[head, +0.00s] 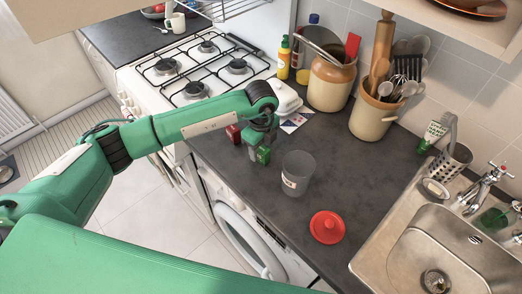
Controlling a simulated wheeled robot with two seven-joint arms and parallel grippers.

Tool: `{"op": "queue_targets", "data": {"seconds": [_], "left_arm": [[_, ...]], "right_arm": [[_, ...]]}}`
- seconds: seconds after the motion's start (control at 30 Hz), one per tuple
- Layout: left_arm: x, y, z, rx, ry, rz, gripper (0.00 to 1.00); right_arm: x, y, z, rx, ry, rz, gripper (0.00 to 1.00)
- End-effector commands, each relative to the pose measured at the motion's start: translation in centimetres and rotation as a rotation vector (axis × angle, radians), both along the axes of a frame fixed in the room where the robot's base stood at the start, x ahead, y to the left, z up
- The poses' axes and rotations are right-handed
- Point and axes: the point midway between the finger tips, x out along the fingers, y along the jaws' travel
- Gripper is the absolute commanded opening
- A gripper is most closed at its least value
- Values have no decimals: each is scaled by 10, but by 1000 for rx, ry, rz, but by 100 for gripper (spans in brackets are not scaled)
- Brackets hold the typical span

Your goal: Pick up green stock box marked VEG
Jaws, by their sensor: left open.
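A small green box (264,155), which I take for the VEG stock box, stands on the dark counter; its lettering is too small to read. My left gripper (259,141) points down right at the green box, with dark fingers and open jaws. The fingers and wrist hide part of the box, and I cannot tell whether they touch it. A small red box (233,132) stands just left of the gripper. My right gripper is out of view.
A grey translucent canister (298,172) stands right of the green box, with a red lid (327,227) lying in front. Behind are a white butter dish (286,98), a card (293,123) and utensil crocks (373,115). The hob (180,75) is left, the sink (400,245) right.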

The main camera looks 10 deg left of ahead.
Motion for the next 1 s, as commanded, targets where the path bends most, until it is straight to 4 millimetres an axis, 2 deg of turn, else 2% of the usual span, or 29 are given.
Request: {"op": "queue_targets", "data": {"seconds": [0.17, 0.27, 0.43, 0.77, 0.87, 1.0], "left_arm": [[0, 0, -1, 0, -1, 0, 51], [0, 0, -1, 0, -1, 0, 35], [0, 0, 0, -1, 0, 0, 2], [0, 0, 2, -2, -1, 0, 1], [1, -1, 8, -3, -2, 0, 1], [1, -1, 25, -3, -5, -1, 1]], "right_arm": [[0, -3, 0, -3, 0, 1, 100], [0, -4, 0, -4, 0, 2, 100], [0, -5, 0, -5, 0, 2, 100], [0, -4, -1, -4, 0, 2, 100], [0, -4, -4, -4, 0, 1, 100], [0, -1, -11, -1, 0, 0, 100]]}}
